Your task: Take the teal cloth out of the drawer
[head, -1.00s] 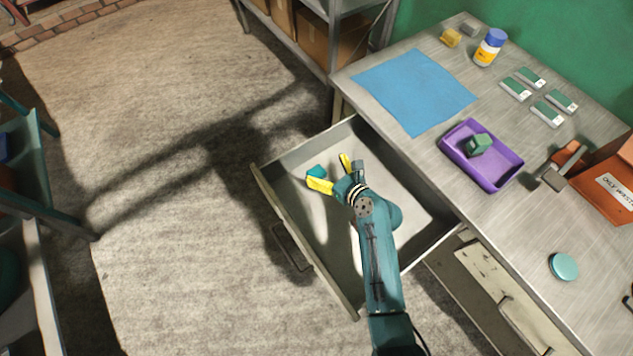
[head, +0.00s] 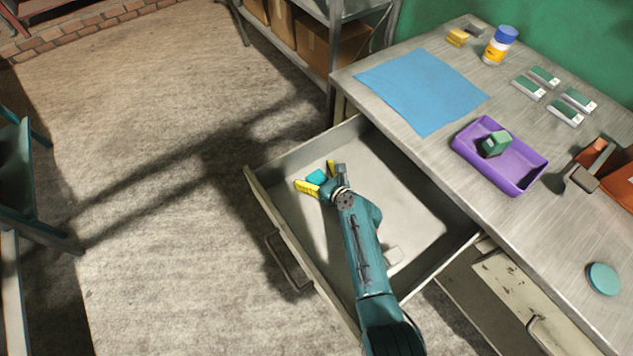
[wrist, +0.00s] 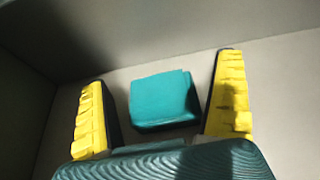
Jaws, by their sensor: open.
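The teal cloth (head: 317,177) is a small folded block lying on the floor of the open drawer (head: 415,221), towards its far left corner. It also shows in the wrist view (wrist: 164,100), between and a little beyond the fingers. My gripper (head: 318,176) is inside the drawer with its yellow-padded fingers spread, one on each side of the cloth. The cloth's near lower edge is close to the palm.
The drawer's front wall (head: 300,258) and side walls surround my gripper. On the desktop are a blue mat (head: 420,90), a purple tray (head: 472,168) holding a green block, and a white bottle (head: 497,50).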

